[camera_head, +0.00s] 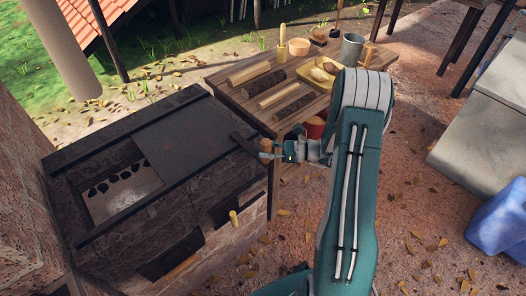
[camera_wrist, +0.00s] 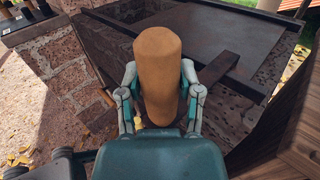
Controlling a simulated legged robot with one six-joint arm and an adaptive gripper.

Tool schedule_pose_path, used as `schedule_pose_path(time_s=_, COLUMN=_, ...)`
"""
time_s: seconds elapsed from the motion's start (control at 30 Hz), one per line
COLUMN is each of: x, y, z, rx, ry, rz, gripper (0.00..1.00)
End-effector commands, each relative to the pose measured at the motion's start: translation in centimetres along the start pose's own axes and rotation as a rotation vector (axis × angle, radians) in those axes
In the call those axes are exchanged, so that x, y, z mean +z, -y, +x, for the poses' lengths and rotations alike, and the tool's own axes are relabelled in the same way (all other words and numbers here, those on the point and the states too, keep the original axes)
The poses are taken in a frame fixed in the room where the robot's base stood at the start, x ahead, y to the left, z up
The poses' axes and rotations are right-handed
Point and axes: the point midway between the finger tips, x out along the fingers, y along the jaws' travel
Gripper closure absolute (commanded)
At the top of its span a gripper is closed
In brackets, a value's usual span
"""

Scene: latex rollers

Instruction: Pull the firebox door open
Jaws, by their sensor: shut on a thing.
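The firebox door looks like the flat dark plate (camera_head: 185,135) on top of the brick stove; I cannot be sure. It covers the right part of the top, and an opening (camera_head: 120,190) with dark lumps over a pale surface shows to its left. A dark bar (camera_head: 243,142) sticks out from the plate's right side towards a wooden handle (camera_head: 266,146). My gripper (camera_head: 277,152) is shut on this handle. In the wrist view, the thick tan handle (camera_wrist: 158,75) stands between my two fingers, and the plate (camera_wrist: 215,35) and bar (camera_wrist: 215,70) show behind it.
A wooden table (camera_head: 310,110) with logs, a yellow tray (camera_head: 312,76) and a grey metal cup (camera_head: 352,49) stands behind my gripper. A wooden peg (camera_head: 233,218) sticks out of the stove front. Leaf-strewn ground (camera_head: 405,185) is open on the right.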

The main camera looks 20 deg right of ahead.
Motion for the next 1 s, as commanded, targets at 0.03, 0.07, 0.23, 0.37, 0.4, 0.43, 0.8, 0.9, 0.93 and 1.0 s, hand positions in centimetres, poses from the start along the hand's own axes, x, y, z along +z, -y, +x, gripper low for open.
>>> schedule_pose_path(time_s=0.03, x=0.19, y=0.63, z=-0.21, rx=-0.008, ry=0.002, rz=-0.009, gripper=1.0)
schedule_pose_path(time_s=0.07, x=0.18, y=0.75, z=-0.34, rx=-0.008, ry=0.003, rz=-0.008, gripper=1.0)
schedule_pose_path(time_s=0.23, x=0.14, y=0.99, z=-0.68, rx=-0.008, ry=0.006, rz=-0.007, gripper=1.0)
schedule_pose_path(time_s=0.37, x=0.14, y=0.94, z=-0.66, rx=-0.008, ry=0.006, rz=-0.007, gripper=1.0)
schedule_pose_path(time_s=0.4, x=0.14, y=0.9, z=-0.62, rx=-0.007, ry=0.005, rz=-0.006, gripper=1.0)
schedule_pose_path(time_s=0.43, x=0.14, y=0.88, z=-0.59, rx=-0.007, ry=0.005, rz=-0.006, gripper=1.0)
schedule_pose_path(time_s=0.8, x=0.08, y=0.76, z=-0.7, rx=-0.005, ry=0.006, rz=-0.003, gripper=0.18)
schedule_pose_path(time_s=0.9, x=0.07, y=0.74, z=-0.72, rx=-0.005, ry=0.005, rz=-0.003, gripper=0.18)
schedule_pose_path(time_s=0.93, x=0.07, y=0.74, z=-0.77, rx=-0.005, ry=0.005, rz=-0.003, gripper=0.18)
schedule_pose_path(time_s=1.0, x=0.06, y=0.77, z=-1.15, rx=-0.006, ry=0.005, rz=-0.003, gripper=0.18)
